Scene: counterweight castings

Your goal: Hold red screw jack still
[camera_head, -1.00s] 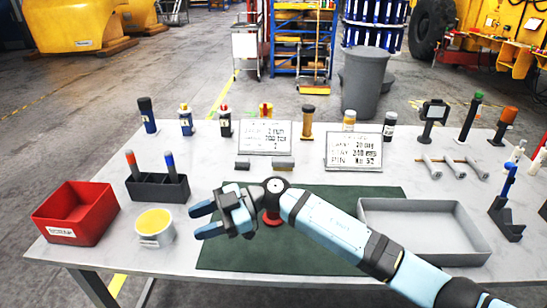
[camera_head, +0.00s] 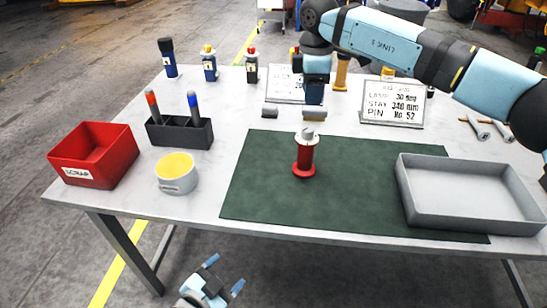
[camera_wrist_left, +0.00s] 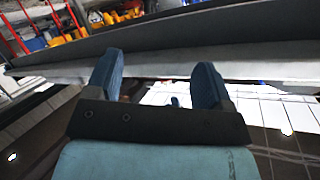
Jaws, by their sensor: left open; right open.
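The red screw jack (camera_head: 303,163) stands upright on the green mat (camera_head: 262,195), with a pale metal head on top. My right gripper (camera_head: 314,101) points down and shows just above the jack's head in the head view, apart from it. Its fingers are seen edge-on; it is open and empty. My left gripper (camera_head: 225,274) is open and empty, low in front of the table's front edge. In the left wrist view its two blue fingers (camera_wrist_left: 158,85) stand wide apart with nothing between them, facing a grey edge. The jack cannot be made out there.
A red scrap bin (camera_head: 93,172), a yellow-topped cup (camera_head: 177,187) and a black holder (camera_head: 180,134) stand to the left. Sign plates (camera_head: 392,121) and several bottles stand behind. The mat around the jack is clear.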

